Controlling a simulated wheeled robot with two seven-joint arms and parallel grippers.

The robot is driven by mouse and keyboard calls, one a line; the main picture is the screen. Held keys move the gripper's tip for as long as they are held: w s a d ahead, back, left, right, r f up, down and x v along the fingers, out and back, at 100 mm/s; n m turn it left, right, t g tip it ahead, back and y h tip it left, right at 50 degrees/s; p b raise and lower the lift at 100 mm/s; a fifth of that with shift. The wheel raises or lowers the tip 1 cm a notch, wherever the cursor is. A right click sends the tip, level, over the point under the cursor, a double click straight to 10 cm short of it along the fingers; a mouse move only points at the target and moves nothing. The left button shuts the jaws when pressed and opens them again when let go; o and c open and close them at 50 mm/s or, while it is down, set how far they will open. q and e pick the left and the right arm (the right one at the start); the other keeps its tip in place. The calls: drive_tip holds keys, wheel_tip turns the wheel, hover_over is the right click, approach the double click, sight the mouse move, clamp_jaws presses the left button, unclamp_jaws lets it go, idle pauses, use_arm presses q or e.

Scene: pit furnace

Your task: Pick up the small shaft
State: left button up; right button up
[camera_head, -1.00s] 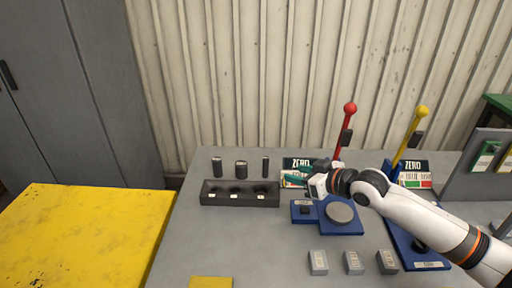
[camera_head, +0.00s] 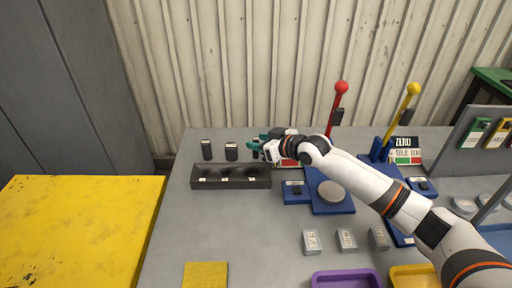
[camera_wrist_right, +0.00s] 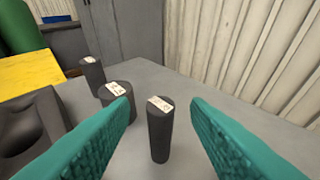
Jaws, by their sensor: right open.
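The small shaft (camera_wrist_right: 159,135) is a thin dark upright cylinder with a white label on top. In the right wrist view it stands on the grey table between the two teal fingers, with a gap on both sides. My right gripper (camera_head: 257,147) is open around or just short of it. In the head view the gripper hides the small shaft. A wide shaft (camera_head: 231,152) and a medium shaft (camera_head: 207,150) stand to its left; the wide one (camera_wrist_right: 118,100) is close to the left finger in the wrist view. My left gripper is out of view.
A dark holder (camera_head: 231,183) with several round recesses lies in front of the shafts. Blue fixtures (camera_head: 333,208), a red-knobbed lever (camera_head: 335,110) and a yellow lever (camera_head: 404,112) are to the right. A corrugated wall (camera_head: 250,60) rises behind.

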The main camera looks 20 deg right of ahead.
drive_tip(key=shift+x, duration=1.1)
drive_tip(key=shift+s+d, duration=0.1)
clamp_jaws()
